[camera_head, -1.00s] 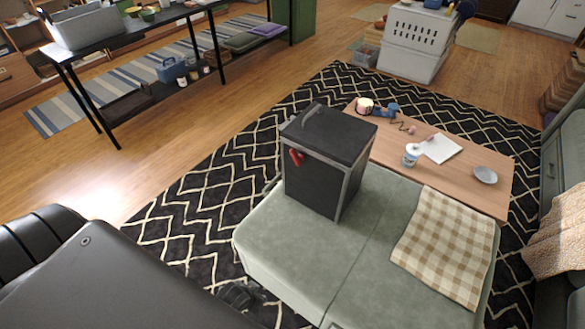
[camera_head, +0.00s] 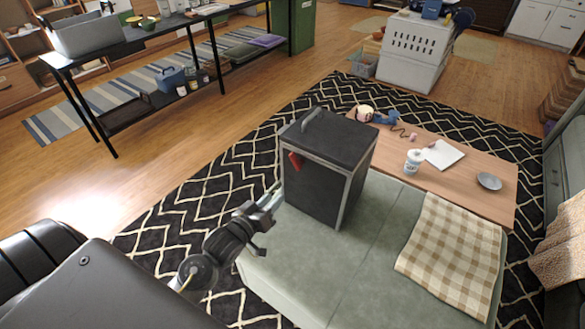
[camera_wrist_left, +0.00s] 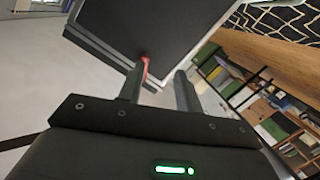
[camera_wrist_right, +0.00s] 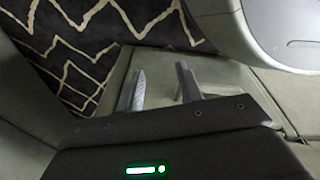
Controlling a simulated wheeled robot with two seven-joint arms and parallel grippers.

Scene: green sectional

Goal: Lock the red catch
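The red catch (camera_head: 294,161) is on the upper front left of a black case (camera_head: 316,192) with a grey-edged lid and a top handle. The case stands on the green ottoman seat. My left gripper (camera_head: 270,198) is open, in front of the case at its left side and below the catch. In the left wrist view the catch (camera_wrist_left: 144,70) shows just past the tip of the left finger, and the space between the fingers (camera_wrist_left: 158,84) is empty. My right gripper shows only in its own wrist view (camera_wrist_right: 160,85), open and empty.
The green ottoman (camera_head: 350,262) carries a checked cloth (camera_head: 452,250). Behind it a wooden table (camera_head: 455,190) holds a white bottle (camera_head: 414,161), paper and a small dish (camera_head: 489,181). A patterned rug (camera_head: 190,215) lies around, with open floor at left.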

